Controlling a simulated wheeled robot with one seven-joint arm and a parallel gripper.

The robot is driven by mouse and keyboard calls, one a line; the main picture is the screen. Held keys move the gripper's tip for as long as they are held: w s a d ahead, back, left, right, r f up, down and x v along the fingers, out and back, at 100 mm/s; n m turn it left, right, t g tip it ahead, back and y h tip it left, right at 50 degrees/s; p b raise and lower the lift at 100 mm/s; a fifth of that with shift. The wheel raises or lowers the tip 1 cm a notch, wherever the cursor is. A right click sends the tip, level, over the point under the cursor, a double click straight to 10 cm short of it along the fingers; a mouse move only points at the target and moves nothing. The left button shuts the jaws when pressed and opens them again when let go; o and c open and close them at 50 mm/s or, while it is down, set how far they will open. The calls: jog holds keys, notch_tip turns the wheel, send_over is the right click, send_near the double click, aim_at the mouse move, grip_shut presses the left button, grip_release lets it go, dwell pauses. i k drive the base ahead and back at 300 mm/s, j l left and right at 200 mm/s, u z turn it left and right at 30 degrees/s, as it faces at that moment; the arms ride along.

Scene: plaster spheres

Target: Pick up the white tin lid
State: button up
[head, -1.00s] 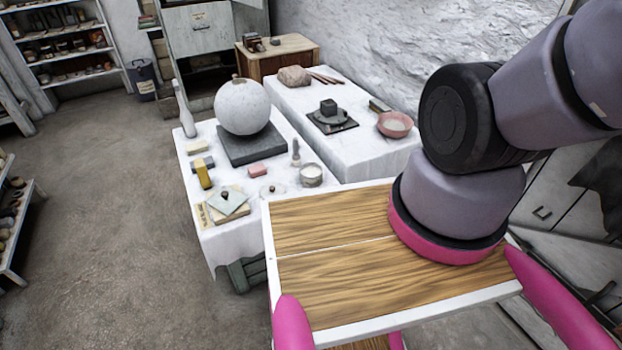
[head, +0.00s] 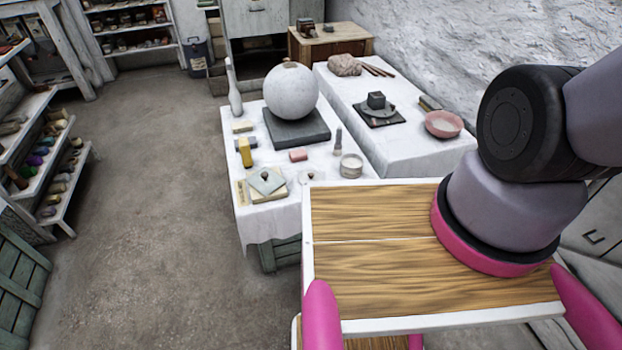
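A small, round, whitish thing with a dark knob (head: 307,177), which looks like the white tin lid, lies on the white-draped table (head: 262,218) near its front edge. It is partly cut off by the edge of my own wooden-topped body. An open, round whitish tin (head: 351,166) stands to its right. A grey square plate with a dark knob (head: 267,182) lies to its left on a pale yellowish board or book (head: 243,193). My gripper is out of view; only upper links of my arm show at the right.
A large white sphere (head: 291,93) stands on a dark slab (head: 297,130) behind the lid. A second draped table (head: 400,150) adjoins at right. Floor at left is open, before shelves (head: 62,185).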

aim_at(308, 175)
jog(key=i+l+u, duration=0.2)
jog(key=i+l, duration=0.3)
jog(key=i+l+u, duration=0.2)
jog(key=i+l, duration=0.25)
jog(key=l, duration=0.2)
